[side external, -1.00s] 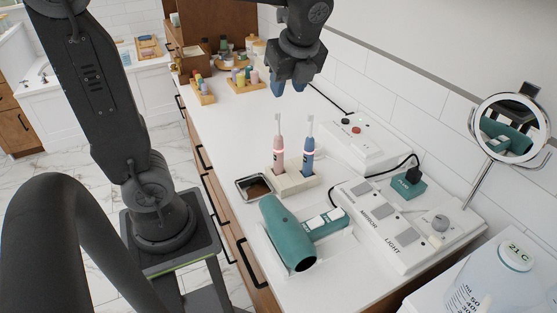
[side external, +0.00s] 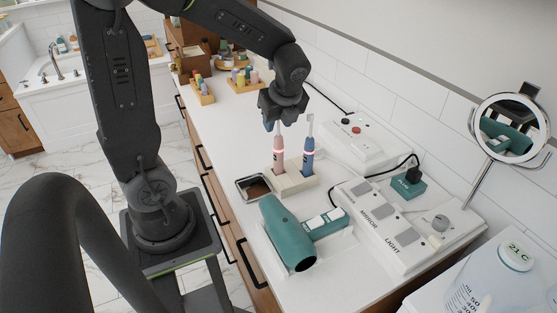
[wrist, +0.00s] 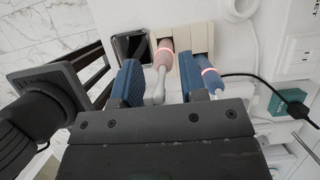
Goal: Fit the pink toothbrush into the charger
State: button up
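The pink toothbrush (side external: 278,158) stands upright at the left of the cream charger base (side external: 296,184). I cannot tell whether it is fully seated. In the wrist view its pink handle (wrist: 164,52) meets the base (wrist: 198,38), and its pale head points towards me. A blue toothbrush (side external: 308,156) stands at the right of the same base, with a lit pink ring. My gripper (side external: 276,125) is above the pink toothbrush, by its head. In the wrist view my gripper (wrist: 158,66) is open, with blue fingers on either side of the pink toothbrush, apart from it.
A metal dish (side external: 254,188) lies left of the base. A teal hair dryer (side external: 286,232) lies in front, and a white switch panel (side external: 385,227) stands to the right. A white box with buttons (side external: 352,138) is near the wall.

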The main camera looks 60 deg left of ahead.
jog(key=shift+a+f, duration=0.1)
jog(key=shift+f, duration=0.2)
jog(key=shift+c, duration=0.4)
grip_shut()
